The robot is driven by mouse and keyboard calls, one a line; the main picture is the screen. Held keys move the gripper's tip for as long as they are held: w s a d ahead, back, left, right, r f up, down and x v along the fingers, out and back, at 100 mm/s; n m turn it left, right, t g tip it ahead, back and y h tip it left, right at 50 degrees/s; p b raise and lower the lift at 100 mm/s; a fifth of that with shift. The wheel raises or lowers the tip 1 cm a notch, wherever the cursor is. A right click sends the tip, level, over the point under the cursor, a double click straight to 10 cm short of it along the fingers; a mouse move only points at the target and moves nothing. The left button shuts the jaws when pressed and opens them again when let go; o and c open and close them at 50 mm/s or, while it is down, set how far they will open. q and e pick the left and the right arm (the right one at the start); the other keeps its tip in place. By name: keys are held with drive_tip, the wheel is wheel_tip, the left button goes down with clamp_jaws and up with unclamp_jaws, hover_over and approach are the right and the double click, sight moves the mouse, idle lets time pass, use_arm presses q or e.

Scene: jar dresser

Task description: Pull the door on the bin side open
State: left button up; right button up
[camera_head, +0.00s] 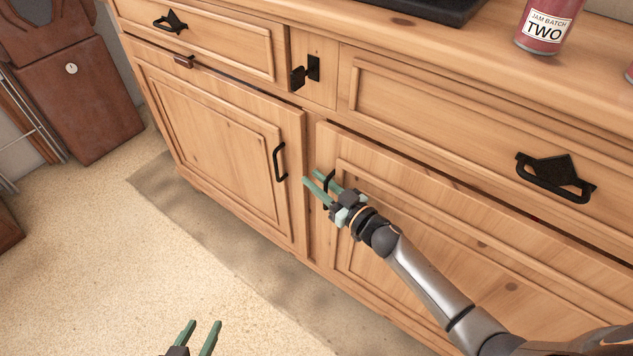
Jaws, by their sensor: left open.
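The wooden dresser has a left door (215,130) with a black upright handle (279,162) and a right door (450,215) with a black handle (330,178). Both doors look closed. My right gripper (311,179) is at the right door's handle, its green fingers overlapping it in the picture. Whether they are clamped on it is unclear. My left gripper (202,325) is open and empty at the bottom edge, low in front of the dresser and away from both doors.
A brown leather-like piece with a round white tag (72,69) stands at the left; I cannot tell if it is the bin. Drawers with black pulls (556,177) sit above the doors. A jam jar (543,25) stands on top. The carpet (100,260) in front is clear.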

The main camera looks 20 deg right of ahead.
clamp_jaws()
idle(1.5)
